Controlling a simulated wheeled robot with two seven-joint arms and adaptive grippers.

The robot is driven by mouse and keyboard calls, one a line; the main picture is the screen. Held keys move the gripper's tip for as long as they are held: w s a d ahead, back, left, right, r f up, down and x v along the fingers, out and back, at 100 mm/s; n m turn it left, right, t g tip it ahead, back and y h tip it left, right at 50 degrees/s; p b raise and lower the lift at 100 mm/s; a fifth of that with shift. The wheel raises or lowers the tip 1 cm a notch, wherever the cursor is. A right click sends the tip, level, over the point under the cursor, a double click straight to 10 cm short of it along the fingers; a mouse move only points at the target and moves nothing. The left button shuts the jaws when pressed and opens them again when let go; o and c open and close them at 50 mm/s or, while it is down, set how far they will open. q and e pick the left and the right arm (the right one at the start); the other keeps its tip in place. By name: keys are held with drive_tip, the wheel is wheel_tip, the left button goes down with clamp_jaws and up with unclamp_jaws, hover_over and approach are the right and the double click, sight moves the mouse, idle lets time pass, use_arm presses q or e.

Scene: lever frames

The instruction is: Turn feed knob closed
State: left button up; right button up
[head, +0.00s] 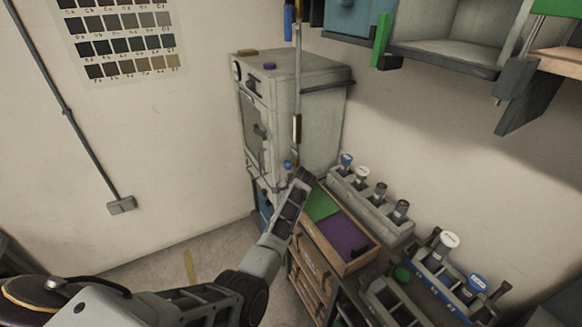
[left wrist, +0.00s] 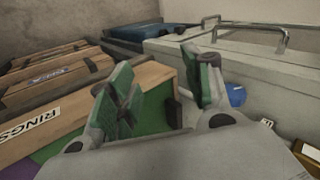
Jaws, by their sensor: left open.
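A grey box-shaped cabinet (head: 310,95) with a front door stands against the wall in the head view. A thin vertical pipe (head: 298,75) with a brass-coloured section runs down in front of it. A small blue knob (head: 288,164) shows near the pipe's lower end, just beyond my left gripper (head: 301,177); I cannot tell for sure that it is the feed knob. In the left wrist view my left gripper (left wrist: 158,68) is open and empty, its green-padded fingers apart. A round blue part (left wrist: 236,95) lies just right of the right finger, apart from the jaws. My right gripper is out of view.
A wooden drawer box with green and purple panels (head: 345,241) lies below the gripper. A grey rack (head: 372,208) with several capped bottles stands to its right. Shelves (head: 445,55) overhang at upper right. A metal rail (left wrist: 250,25) shows in the wrist view.

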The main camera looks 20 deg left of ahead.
use_arm(q)
drive_tip(key=w+d+r+m+y, duration=0.1)
drive_tip(key=w+d+r, duration=0.1)
drive_tip(key=w+r, duration=0.6)
wheel_tip(320, 180, up, 4)
drive_tip(key=shift+w+r+m+t, duration=0.15)
drive_tip(key=shift+m+t, duration=0.15)
drive_tip(key=shift+m, duration=0.1)
